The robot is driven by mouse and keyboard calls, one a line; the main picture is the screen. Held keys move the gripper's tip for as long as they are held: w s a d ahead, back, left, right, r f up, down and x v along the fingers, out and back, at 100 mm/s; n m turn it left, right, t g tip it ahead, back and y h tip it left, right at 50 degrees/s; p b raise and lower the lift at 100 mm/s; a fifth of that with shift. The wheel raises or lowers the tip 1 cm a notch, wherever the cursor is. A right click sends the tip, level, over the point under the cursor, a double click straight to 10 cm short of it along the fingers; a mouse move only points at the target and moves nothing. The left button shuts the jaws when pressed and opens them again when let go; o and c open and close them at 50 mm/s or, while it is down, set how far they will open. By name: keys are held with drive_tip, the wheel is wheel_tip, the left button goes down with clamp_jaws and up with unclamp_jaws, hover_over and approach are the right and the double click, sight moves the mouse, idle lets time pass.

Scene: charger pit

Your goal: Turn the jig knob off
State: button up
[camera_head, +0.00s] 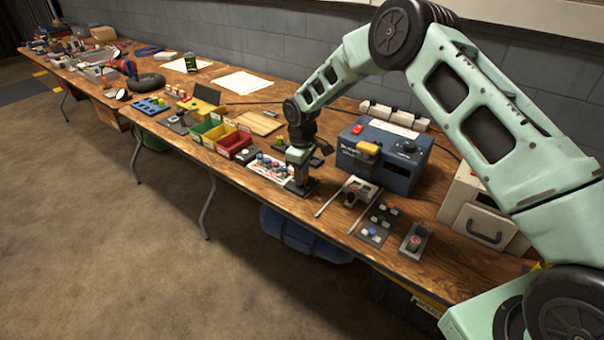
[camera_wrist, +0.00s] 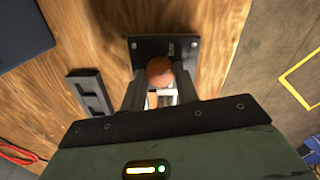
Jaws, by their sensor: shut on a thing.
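The jig is a dark plate (camera_wrist: 190,50) with small screws and a tiny label, lying on the wooden table. Its round orange-brown knob (camera_wrist: 159,70) stands between my fingertips in the wrist view. My gripper (camera_wrist: 160,88) is shut on the knob, with one finger on each side. In the head view my gripper (camera_head: 299,176) points down near the front edge of the table, and the plate (camera_head: 303,187) shows partly beneath it. The knob is hidden there by my gripper. I cannot read the knob's setting.
A blue box (camera_head: 380,155) stands behind and right of my gripper. Coloured bins (camera_head: 233,143) and a board of small knobs (camera_head: 268,166) are to the left. Panels with buttons (camera_head: 377,222) and a red-topped switch (camera_head: 414,240) lie right. A slotted black piece (camera_wrist: 91,93) lies beside the plate.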

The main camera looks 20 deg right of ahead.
drive_tip(key=shift+n, duration=2.2)
drive_tip(key=o, duration=1)
drive_tip(key=shift+c, duration=0.2)
wheel_tip(320, 180, up, 17)
drive_tip(key=b, duration=0.1)
drive_tip(key=shift+r, duration=0.2)
